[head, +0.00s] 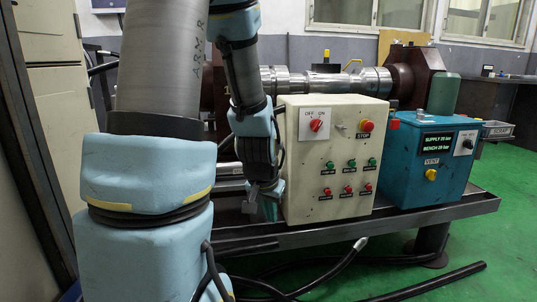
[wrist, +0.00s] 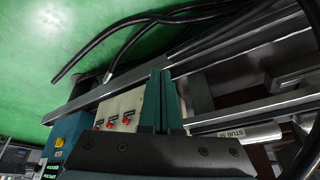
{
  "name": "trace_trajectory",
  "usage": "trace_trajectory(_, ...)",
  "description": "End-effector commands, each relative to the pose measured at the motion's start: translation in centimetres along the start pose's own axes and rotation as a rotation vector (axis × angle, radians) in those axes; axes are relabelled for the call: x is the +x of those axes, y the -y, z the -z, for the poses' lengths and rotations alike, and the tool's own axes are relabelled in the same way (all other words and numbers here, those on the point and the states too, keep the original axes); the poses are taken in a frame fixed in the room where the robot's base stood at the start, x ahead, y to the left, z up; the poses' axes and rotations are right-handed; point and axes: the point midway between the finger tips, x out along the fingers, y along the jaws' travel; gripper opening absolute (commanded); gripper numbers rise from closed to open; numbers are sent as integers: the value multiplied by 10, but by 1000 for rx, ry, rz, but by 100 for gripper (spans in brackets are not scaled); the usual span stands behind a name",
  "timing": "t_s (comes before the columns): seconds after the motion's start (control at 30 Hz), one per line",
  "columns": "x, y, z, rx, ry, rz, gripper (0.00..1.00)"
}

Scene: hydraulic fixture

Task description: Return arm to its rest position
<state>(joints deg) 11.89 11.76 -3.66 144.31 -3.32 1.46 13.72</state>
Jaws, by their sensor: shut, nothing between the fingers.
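My arm fills the left and middle of the head view, its pale blue links reaching down to my gripper (head: 265,198). The gripper hangs at the left side of the beige control box (head: 328,195), close to the bench edge. I cannot tell whether it touches the box. In the wrist view the two dark teal fingers (wrist: 160,76) are together with nothing between them. The beige box also shows behind them in the wrist view (wrist: 121,104). It carries a red OFF/ON switch (head: 317,125), a red STOP button (head: 367,125) and several small green and red buttons.
A blue box (head: 410,165) with a supply and bench pressure display and a yellow VENT knob (head: 431,174) stands right of the beige box. A metal cylinder (head: 335,82) lies behind them. Black hoses (head: 330,270) lie on the green floor (head: 490,240) below the bench.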

Motion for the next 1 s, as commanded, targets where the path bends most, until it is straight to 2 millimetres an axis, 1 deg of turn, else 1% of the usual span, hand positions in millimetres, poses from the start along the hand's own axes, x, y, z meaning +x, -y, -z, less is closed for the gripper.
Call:
trace_trajectory(0.03, -13, 11, -13, -65, 43, 7, 0)
trace_trajectory(0.1, -28, 21, -33, -151, 107, 13, 0)
trace_trajectory(0.27, -61, 37, -74, -331, 237, 33, 0)
trace_trajectory(0.3, -71, 38, -79, -362, 261, 37, 0)
trace_trajectory(0.33, -80, 38, -73, -352, 259, 35, 0)
trace_trajectory(0.47, -102, 38, -63, -348, 258, 33, 0)
trace_trajectory(0.67, -146, 41, -45, -345, 257, 33, 0)
trace_trajectory(1.0, -245, 47, -4, -343, 257, 33, 0)
